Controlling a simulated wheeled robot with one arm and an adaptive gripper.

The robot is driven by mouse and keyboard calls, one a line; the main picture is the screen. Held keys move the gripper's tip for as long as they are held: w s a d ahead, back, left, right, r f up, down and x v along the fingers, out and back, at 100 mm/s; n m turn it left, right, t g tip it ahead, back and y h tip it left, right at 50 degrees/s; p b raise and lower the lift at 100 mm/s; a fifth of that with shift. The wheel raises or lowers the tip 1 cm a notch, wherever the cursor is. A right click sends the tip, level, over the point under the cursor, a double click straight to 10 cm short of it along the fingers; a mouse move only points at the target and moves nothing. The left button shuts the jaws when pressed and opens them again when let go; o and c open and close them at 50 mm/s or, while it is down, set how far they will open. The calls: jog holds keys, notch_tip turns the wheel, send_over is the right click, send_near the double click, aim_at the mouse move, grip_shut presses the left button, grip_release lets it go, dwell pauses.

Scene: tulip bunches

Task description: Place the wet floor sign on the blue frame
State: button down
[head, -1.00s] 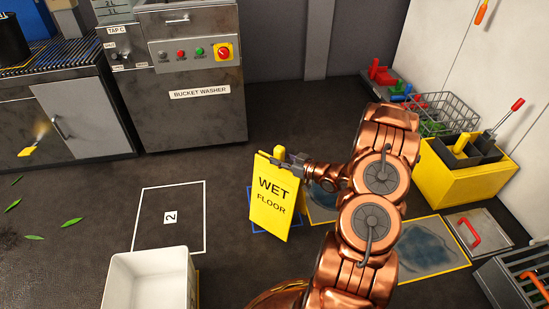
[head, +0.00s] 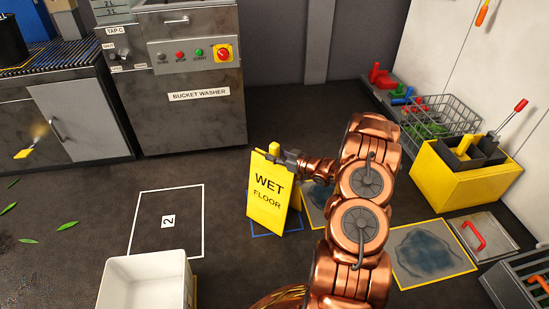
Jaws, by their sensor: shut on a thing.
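The yellow wet floor sign (head: 268,196) is upright in the middle of the head view, with its two panels spread in an A shape. My gripper (head: 284,158) is shut on its top edge, reaching in from the right. The blue frame (head: 284,232) is a painted outline on the floor. Its lower edge and corners show around the foot of the sign, and the sign hides the rest. I cannot tell whether the sign's feet touch the floor.
A white frame marked 2 (head: 203,222) lies to the left, with a white bin (head: 146,280) in front of it. Yellow-outlined wet patches (head: 425,250) lie right of the sign. A yellow bucket (head: 462,178) and wire basket (head: 440,125) stand along the right wall. The bucket washer (head: 190,85) stands behind.

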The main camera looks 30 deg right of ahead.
dwell(0.3)
jog(key=c, duration=0.8)
grip_release()
jog(key=shift+f, duration=0.15)
jog(key=shift+s+d+r, duration=0.15)
jog(key=shift+s+r, duration=0.05)
jog(key=shift+s, duration=0.05)
jog(key=p+v, duration=0.4)
jog(key=v, duration=0.7)
jog(key=shift+s+d, duration=0.1)
jog(key=shift+s, duration=0.05)
